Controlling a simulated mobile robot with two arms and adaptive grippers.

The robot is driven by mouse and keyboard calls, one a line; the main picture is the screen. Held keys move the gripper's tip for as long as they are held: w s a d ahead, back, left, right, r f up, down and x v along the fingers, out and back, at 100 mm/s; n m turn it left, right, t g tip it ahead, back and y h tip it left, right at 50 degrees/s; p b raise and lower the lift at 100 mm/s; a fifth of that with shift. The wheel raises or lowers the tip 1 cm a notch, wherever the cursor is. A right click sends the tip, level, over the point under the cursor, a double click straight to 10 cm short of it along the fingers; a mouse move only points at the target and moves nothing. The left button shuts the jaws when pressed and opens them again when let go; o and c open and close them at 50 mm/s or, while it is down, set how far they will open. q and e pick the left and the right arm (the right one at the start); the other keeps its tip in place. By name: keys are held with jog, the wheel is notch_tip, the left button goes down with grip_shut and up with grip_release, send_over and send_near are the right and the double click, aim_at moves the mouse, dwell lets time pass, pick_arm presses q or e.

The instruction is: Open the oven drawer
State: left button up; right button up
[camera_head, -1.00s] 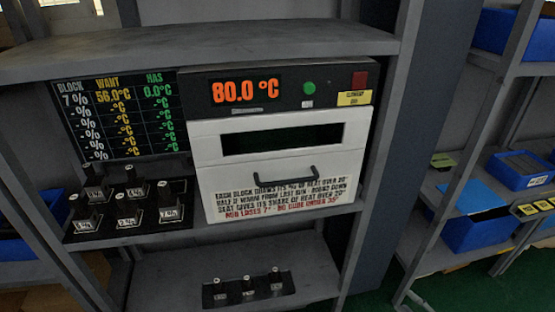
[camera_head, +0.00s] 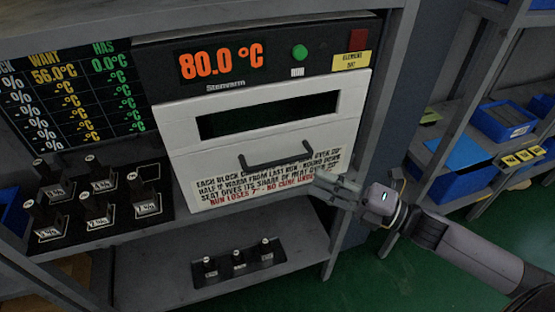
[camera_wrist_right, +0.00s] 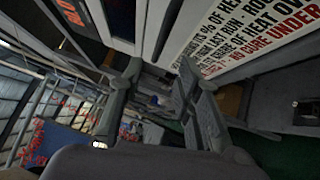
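The oven (camera_head: 270,110) stands on the upper shelf, with a white front, a dark window and a display reading 80.0 °C. Its drawer handle (camera_head: 277,159), a dark bar, sits below the window, and the drawer looks shut. My right gripper (camera_head: 326,188) is in front of the lower right of the oven, right of and below the handle, apart from it. In the right wrist view its two fingers (camera_wrist_right: 163,98) are spread with nothing between them, and the oven's lettered front (camera_wrist_right: 250,40) is close by. My left gripper is not in view.
Several black valve blocks (camera_head: 97,207) stand on a tray left of the oven. More small blocks (camera_head: 238,258) sit on the lower shelf. A grey upright (camera_head: 375,150) borders the oven on the right. A rack with blue bins (camera_head: 503,120) stands further right.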

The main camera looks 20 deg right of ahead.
aim_at(278, 163)
jog(key=p+x, duration=0.2)
jog(key=x, duration=0.7)
jog(key=shift+w+r, duration=0.1)
jog(key=shift+r, duration=0.1)
jog(key=shift+x, duration=0.85)
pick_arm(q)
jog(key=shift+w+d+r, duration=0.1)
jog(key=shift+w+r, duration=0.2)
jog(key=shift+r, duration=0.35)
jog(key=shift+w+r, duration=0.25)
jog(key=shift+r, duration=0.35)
pick_arm(e)
jog(key=shift+f, duration=0.15)
jog(key=shift+c, duration=0.5)
grip_shut()
